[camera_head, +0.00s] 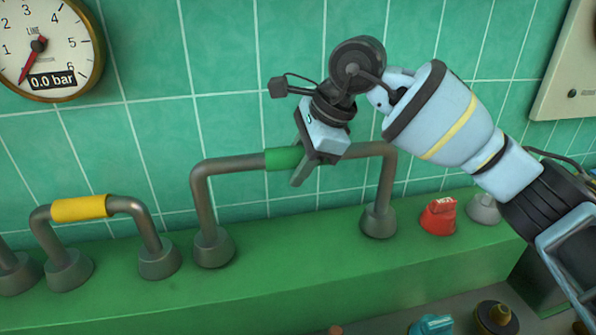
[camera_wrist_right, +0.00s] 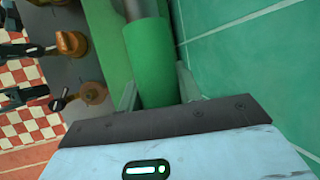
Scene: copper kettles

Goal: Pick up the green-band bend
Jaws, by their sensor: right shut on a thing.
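The green-band bend (camera_head: 235,164) is a grey U-shaped pipe. Its two legs stand upright in grey sockets, a left one (camera_head: 213,250) and a right one (camera_head: 378,222), on the green ledge. The green band (camera_head: 284,158) wraps the left part of its top bar. My right gripper (camera_head: 303,162) is shut on the bend at the right end of the band, hiding part of the bar. In the right wrist view, the green band (camera_wrist_right: 152,68) runs between the two fingers. My left gripper is not in view.
A yellow-band bend (camera_head: 80,208) stands on the ledge (camera_head: 300,262) to the left. A red cap (camera_head: 438,216) and a grey one (camera_head: 484,208) are to the right. A gauge (camera_head: 45,45) reading 0.0 bar hangs on the tiled wall close behind.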

